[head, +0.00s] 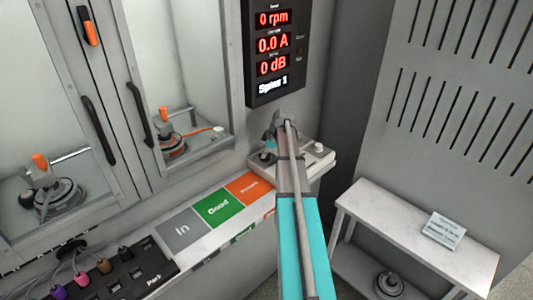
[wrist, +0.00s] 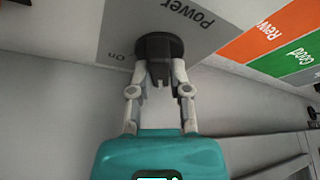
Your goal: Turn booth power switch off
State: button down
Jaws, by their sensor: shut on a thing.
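The power switch (wrist: 158,46) is a black rotary knob on a grey plate marked "Power" (wrist: 184,16) and "On" in the wrist view, with the lettering upside down. No "Off" mark shows. My gripper (wrist: 160,75) has its two pale fingers shut on the knob's dark grip. The grip points down in the picture, and the "On" mark is to its left. In the head view my gripper (head: 284,128) is at the control box (head: 322,163) below the display, and my arm hides the switch.
The display (head: 272,45) reads 0 rpm, 0.0 A and 0 dB. A strip with grey, green (head: 218,209) and orange (head: 250,188) fields lies left of my arm. The glazed booth (head: 180,70) stands behind it. A white bench (head: 405,230) is at the right.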

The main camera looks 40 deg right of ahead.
jog(key=shift+s+d+n+g+y, duration=0.1)
jog(key=shift+n+g+y, duration=0.35)
jog(key=shift+n, duration=0.95)
jog(key=c, duration=0.6)
grip_release()
jog(key=shift+r, duration=0.1)
